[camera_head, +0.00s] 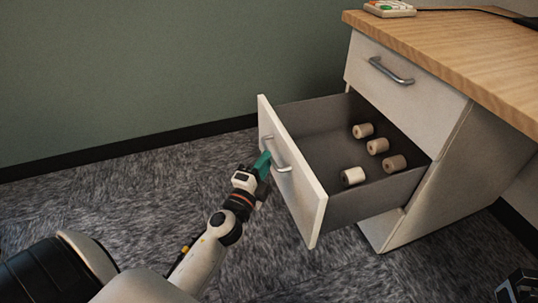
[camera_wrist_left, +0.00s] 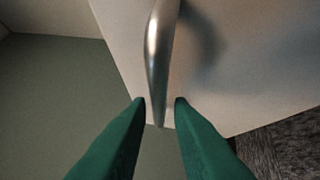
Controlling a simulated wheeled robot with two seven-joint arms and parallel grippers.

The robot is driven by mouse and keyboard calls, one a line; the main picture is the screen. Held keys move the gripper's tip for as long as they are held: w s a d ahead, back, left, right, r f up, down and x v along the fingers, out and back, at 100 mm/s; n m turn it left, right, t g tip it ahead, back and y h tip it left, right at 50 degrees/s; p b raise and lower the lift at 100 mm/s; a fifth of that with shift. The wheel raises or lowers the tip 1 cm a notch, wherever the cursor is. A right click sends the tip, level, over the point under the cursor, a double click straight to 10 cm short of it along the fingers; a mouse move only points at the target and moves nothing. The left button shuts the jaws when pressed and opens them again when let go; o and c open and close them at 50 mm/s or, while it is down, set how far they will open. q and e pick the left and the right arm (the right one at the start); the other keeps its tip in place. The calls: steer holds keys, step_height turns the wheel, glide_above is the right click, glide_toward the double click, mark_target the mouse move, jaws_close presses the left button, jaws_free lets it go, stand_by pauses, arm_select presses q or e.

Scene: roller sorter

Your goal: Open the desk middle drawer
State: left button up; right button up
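The desk's middle drawer (camera_head: 316,215) is pulled far out below the closed top drawer (camera_head: 420,80). Several beige rollers stand or lie inside it. Its silver bar handle (camera_head: 272,150) is on the white front, and the handle also shows close up in the left wrist view (camera_wrist_left: 156,50). My left gripper (camera_head: 264,163) has green fingers and is at the handle. In the left wrist view my left gripper (camera_wrist_left: 160,101) has its fingertips apart, one on each side of the handle's near end, with gaps visible. My right gripper cannot be made out.
The wooden desk top (camera_head: 470,50) holds a small device with coloured parts (camera_head: 390,8) at its back corner. A green wall (camera_head: 150,70) stands behind. Grey carpet (camera_head: 100,200) is open left of the drawer. A dark object (camera_head: 518,290) shows at the bottom right corner.

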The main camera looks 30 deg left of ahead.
arm_select(q)
steer(key=s+d+f, duration=0.1)
steer(key=s, duration=0.7)
steer(key=shift+s+b, duration=0.25)
steer(key=shift+b, duration=0.05)
steer(key=shift+f, duration=0.1)
